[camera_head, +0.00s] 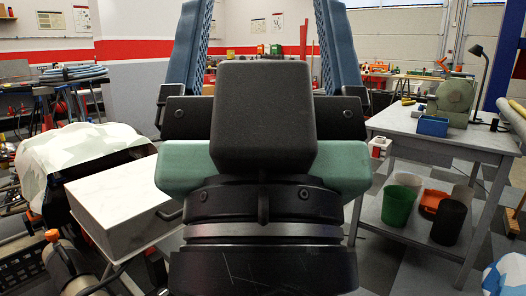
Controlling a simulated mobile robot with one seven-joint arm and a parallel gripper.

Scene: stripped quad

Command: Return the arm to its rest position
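My gripper (262,40) fills the middle of the head view, close to the camera. Its black and green body points away from me. Its two blue fingers stand wide apart, one on each side, and run up to the top edge of the picture. Nothing shows between them, so it is open and empty as far as I can see. The fingertips are at or past the top edge. My wrist covers the floor and room straight ahead.
At the right a grey workbench (437,134) carries a green machine (456,98) and a blue bin (432,126); a green bucket (397,206) stands on its lower shelf. At the left are a white-grey box (125,200) and a cloth-covered object (85,150). Checkered floor shows between.

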